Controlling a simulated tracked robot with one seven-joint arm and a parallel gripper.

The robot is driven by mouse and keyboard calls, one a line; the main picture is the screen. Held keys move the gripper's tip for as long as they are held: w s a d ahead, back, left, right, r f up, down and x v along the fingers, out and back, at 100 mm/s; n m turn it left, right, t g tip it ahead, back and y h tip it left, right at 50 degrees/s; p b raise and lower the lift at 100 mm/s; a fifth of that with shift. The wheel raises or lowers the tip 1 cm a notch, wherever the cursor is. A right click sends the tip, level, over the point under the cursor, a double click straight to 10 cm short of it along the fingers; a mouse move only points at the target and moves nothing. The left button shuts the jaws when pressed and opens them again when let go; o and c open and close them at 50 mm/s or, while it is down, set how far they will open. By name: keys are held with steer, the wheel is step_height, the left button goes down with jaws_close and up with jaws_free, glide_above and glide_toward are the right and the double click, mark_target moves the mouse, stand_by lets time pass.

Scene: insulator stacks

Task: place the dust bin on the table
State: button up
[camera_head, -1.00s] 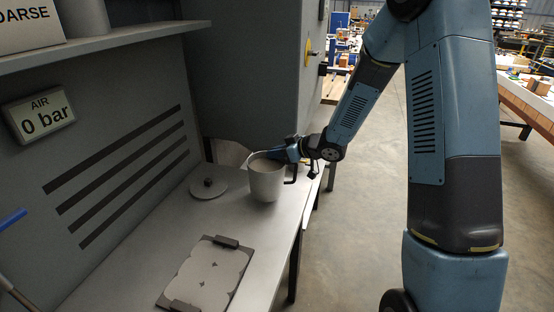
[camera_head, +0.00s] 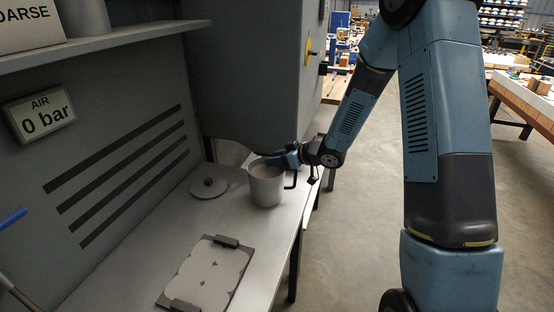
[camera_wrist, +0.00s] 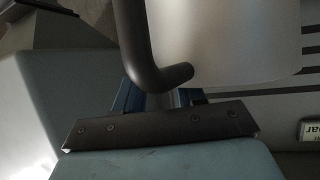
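The dust bin (camera_head: 266,188) is a pale grey cylinder, upright, over the far end of the grey table (camera_head: 130,262). Its dark handle is on the right side. My gripper (camera_head: 277,160) is at its upper right rim, and the two move together, so it appears shut on the bin. The exact grip is hidden. In the wrist view the bin's pale wall (camera_wrist: 225,40) and a dark curved bar (camera_wrist: 140,50) fill the space beyond my gripper (camera_wrist: 155,100). I cannot tell whether the bin's base touches the table.
A round lid with a knob (camera_head: 209,187) lies left of the bin. A flat plate with dark clamps (camera_head: 208,275) lies nearer on the table. A grey cabinet (camera_head: 245,80) stands behind, and a slotted wall with an air gauge (camera_head: 40,115) borders the left.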

steer(key=shift+r, duration=0.1)
steer(key=s+d+r+m+t+h, duration=0.25)
steer(key=s+d+r+h, duration=0.3)
steer(key=d+r, duration=0.5)
steer(key=s+d+r+m+t+h, duration=0.1)
steer(key=s+d+r+m+h, duration=0.4)
steer(key=d+r, duration=0.6)
steer(key=s+r+m+g, duration=0.3)
steer(key=s+m+g, duration=0.1)
steer(key=s, duration=2)
steer(key=shift+s+a+g, duration=0.2)
steer(key=shift+a+g, duration=0.1)
steer(key=shift+g, duration=0.05)
